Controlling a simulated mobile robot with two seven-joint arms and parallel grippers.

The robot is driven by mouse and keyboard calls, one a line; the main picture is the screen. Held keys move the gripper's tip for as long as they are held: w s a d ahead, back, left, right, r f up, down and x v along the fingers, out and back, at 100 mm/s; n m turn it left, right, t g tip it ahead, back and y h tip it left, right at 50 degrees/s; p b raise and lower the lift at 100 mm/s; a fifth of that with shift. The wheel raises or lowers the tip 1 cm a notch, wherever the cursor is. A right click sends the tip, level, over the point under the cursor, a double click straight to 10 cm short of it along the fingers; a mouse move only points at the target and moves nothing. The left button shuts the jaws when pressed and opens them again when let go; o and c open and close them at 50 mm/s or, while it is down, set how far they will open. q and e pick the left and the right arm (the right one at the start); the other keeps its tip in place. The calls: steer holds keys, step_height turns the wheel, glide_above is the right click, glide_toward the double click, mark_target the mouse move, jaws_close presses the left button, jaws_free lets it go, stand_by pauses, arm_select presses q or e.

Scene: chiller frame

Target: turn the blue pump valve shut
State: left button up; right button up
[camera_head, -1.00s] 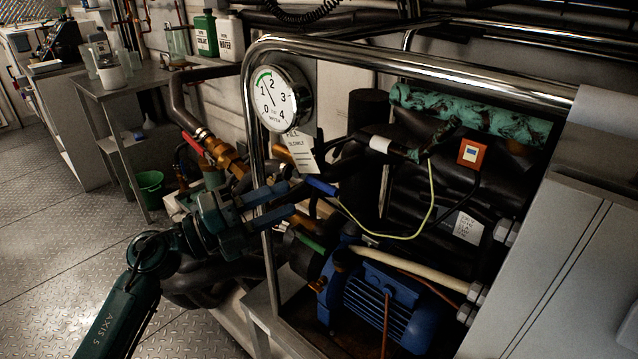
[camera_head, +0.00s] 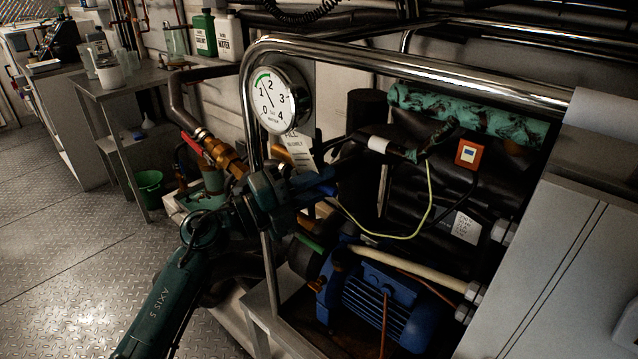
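The blue pump valve handle (camera_head: 327,188) shows in the head view below the gauge, above the blue pump motor; much of it is hidden by my gripper. My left gripper (camera_head: 318,186) reaches in from the left, with its fingers at the handle, one above and one lower. The fingers look apart. I cannot tell whether they touch the handle. My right gripper is not in view.
A chrome rail (camera_head: 400,62) and its post stand close to my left arm. A pressure gauge (camera_head: 276,100) hangs above the gripper. A green handle (camera_head: 309,242) lies below, and a red handle (camera_head: 192,143) to the left. A yellow-green wire (camera_head: 428,205) loops at the right.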

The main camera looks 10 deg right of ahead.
arm_select(q)
jaws_close()
steer(key=shift+f, duration=0.1)
stand_by(0.3)
steer(key=m, duration=0.1)
steer(key=f+m+g+y, duration=0.1)
steer(key=m, duration=0.1)
steer(key=shift+w+a+f+m+p, duration=0.1)
steer(key=shift+f+m+p, duration=0.05)
steer(key=shift+m+p, duration=0.2)
steer(key=shift+w+a+f+m+y+p, duration=0.15)
steer(key=shift+f+m+y, duration=0.25)
steer(key=shift+m, duration=0.4)
steer(key=shift+w+a+f+m+y+p, duration=0.15)
steer(key=shift+f+m+y, duration=0.25)
steer(key=shift+m, duration=0.35)
steer(key=shift+d, duration=0.1)
steer(key=shift+o, duration=1.6)
jaws_free()
